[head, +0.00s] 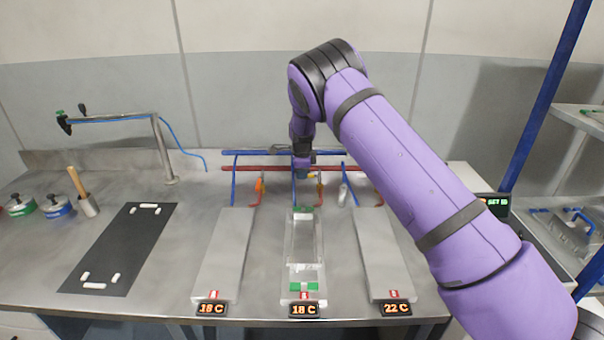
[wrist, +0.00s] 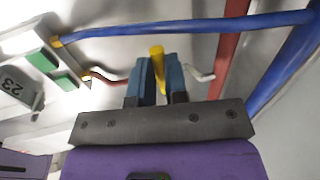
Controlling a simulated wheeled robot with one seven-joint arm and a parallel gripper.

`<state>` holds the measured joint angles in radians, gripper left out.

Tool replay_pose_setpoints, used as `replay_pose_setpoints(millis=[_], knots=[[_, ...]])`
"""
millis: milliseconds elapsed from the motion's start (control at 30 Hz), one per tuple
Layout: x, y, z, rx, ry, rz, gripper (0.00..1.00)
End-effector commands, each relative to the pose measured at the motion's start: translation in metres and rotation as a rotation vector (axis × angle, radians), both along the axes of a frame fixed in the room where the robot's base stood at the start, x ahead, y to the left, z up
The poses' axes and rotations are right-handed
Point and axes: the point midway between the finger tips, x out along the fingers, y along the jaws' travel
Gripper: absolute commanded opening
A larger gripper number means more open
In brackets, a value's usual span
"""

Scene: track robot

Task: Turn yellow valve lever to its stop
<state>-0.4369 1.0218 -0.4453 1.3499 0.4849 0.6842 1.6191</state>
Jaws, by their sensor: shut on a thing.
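The yellow valve lever (wrist: 157,52) shows in the wrist view between my gripper's two blue-grey fingers, its rounded end sticking up past them. My gripper (wrist: 160,78) is shut on it. In the head view my gripper (head: 303,173) is small, pointing down at the pipes behind the middle grey plate, with a bit of the yellow lever (head: 312,177) beside it. The valve body is mostly hidden by the fingers, and I cannot tell how far the lever is turned.
A blue pipe (head: 255,153) and a red pipe (head: 240,168) run along the back, with thin branches coming forward. An orange lever (head: 259,185) is at left. Three grey plates (head: 226,250) lie in front. A jointed metal stand (head: 163,150) is farther left.

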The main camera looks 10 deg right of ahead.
Motion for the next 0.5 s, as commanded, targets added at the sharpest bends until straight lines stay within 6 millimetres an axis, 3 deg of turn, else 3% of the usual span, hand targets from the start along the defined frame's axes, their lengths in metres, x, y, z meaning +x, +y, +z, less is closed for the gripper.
replay_pose_setpoints(millis=[300,333,400,500], knots=[[0.0005,0.0003,0.0006,0.001,-0.001,0.000,0.00],[0.0005,0.0004,0.0006,0.001,-0.001,0.000,0.21],[0.0004,0.0003,0.0005,0.001,-0.001,0.000,0.37],[0.0003,0.0003,0.0004,0.000,-0.001,0.000,0.40]])
